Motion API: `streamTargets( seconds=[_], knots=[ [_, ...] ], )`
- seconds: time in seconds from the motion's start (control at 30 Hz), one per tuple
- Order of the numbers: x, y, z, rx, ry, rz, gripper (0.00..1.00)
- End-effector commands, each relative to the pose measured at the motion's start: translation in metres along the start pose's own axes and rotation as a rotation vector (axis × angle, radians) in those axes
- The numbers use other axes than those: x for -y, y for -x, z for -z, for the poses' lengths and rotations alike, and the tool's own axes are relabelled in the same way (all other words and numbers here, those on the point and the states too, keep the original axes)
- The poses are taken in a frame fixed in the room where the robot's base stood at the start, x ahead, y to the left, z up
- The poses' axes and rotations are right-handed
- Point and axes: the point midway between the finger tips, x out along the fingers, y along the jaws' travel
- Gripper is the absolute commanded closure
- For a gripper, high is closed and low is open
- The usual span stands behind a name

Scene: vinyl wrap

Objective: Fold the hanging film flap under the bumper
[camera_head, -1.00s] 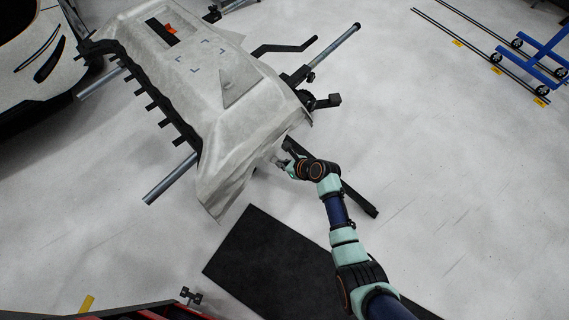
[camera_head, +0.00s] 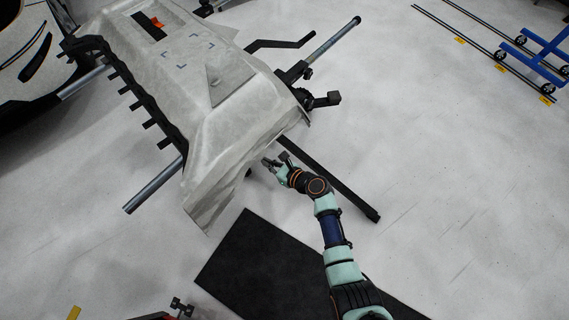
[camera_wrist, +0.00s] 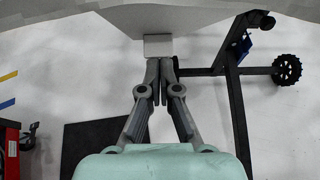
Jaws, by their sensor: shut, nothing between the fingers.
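The bumper (camera_head: 190,75), covered in pale grey film, lies across a stand at upper left in the head view. Loose-looking film (camera_head: 207,200) hangs at its lower end; its exact outline is hard to tell from the bumper. My gripper (camera_head: 268,163) is just right of that lower end, near the bumper's edge. In the wrist view, my gripper (camera_wrist: 160,62) has its fingers together. A small pale block (camera_wrist: 158,46) sits right at the fingertips, against the grey edge (camera_wrist: 215,14) along the top; I cannot tell what it is. The underside of the bumper is hidden.
Stand bars (camera_head: 335,185) stick out beside my forearm, and a wheeled stand leg (camera_wrist: 285,70) shows in the wrist view. A black mat (camera_head: 255,255) lies on the floor below. A blue cart (camera_head: 540,55) stands far right. Open floor lies right of the arm.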

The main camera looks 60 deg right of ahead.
Motion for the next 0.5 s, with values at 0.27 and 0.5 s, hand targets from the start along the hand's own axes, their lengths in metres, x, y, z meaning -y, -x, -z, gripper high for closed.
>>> streamTargets(
  seconds=[0.27,0.5],
  knots=[
    [-0.006,-0.020,-0.011,-0.002,0.003,-0.012,1.00],
    [-0.006,-0.036,-0.022,-0.002,0.003,-0.011,1.00]
  ],
)
